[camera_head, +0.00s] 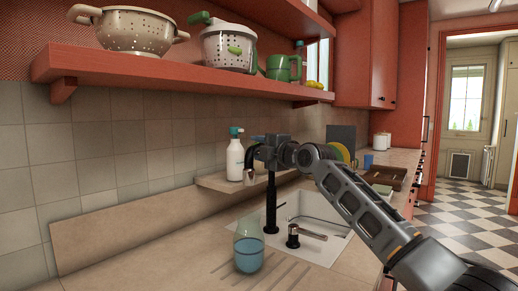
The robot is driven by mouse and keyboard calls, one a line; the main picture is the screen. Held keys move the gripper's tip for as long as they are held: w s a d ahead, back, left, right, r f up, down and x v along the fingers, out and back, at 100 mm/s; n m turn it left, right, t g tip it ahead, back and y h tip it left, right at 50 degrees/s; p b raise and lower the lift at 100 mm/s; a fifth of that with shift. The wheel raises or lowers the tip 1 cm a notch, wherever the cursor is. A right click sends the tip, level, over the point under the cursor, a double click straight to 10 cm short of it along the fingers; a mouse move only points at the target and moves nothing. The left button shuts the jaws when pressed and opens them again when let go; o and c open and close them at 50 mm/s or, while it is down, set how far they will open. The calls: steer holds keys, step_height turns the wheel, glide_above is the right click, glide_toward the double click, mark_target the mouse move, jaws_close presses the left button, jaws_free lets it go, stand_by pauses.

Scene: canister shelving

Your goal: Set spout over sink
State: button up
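The white sink (325,214) is set into the beige counter right of centre. A black faucet column (271,205) stands upright at its left edge. A short spout end (249,177) with a pale metallic tip shows left of the column top and points down, apparently over the counter side rather than the basin. My gripper (268,151) is at the column top, close to or touching the spout. Its fingers blend with the dark faucet, so I cannot tell whether it is open or shut. My arm hides part of the sink's right side.
A glass of blue liquid (248,254) stands on the counter in front of the faucet. A lever handle (305,232) is at the sink's front edge. A white bottle (235,158) stands on a ledge behind. A red shelf (160,72) with pots hangs above. The left counter is clear.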

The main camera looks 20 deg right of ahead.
jaws_close()
steer(key=shift+d+f, duration=0.1)
stand_by(0.3)
